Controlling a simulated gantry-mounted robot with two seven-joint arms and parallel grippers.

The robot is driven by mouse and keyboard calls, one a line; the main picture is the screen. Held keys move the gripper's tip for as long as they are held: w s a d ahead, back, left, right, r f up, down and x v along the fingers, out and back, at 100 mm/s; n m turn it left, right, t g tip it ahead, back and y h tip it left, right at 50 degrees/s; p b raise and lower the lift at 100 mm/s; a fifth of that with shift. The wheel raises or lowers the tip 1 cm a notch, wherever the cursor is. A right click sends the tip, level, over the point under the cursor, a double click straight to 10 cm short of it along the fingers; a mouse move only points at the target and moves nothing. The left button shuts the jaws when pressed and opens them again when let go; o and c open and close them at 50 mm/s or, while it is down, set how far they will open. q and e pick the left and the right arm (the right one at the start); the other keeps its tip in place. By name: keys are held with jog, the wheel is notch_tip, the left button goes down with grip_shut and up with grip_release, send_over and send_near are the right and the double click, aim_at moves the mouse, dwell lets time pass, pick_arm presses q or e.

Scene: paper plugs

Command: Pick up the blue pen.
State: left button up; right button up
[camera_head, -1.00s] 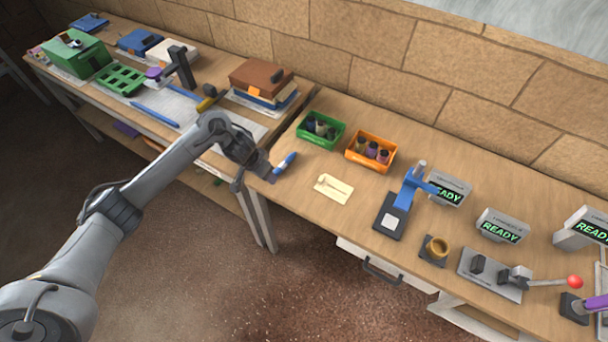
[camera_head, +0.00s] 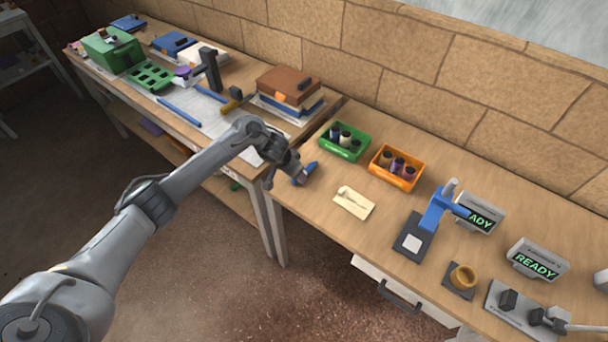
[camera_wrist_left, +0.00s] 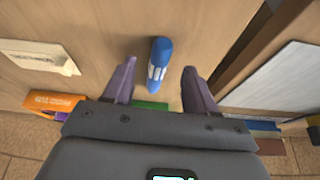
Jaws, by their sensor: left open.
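A thick blue pen (camera_head: 307,172) with a white label band lies on the right-hand table near its left front corner. My left gripper (camera_head: 285,182) is at the pen, and one finger partly covers it in the head view. In the left wrist view the blue pen (camera_wrist_left: 160,52) lies between the two purple-grey fingers of the open left gripper (camera_wrist_left: 159,68), with a gap on each side. I see no contact. My right gripper is in neither view.
A blue press (camera_head: 436,207) is further right. The left desk holds long blue sticks (camera_head: 180,110) and books (camera_head: 290,85). Tabletop around the pen is clear.

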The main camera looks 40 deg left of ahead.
aim_at(305, 172)
pick_arm(q)
jog(key=shift+b+x, duration=0.35)
jog(key=shift+x, duration=1.05)
grip_shut()
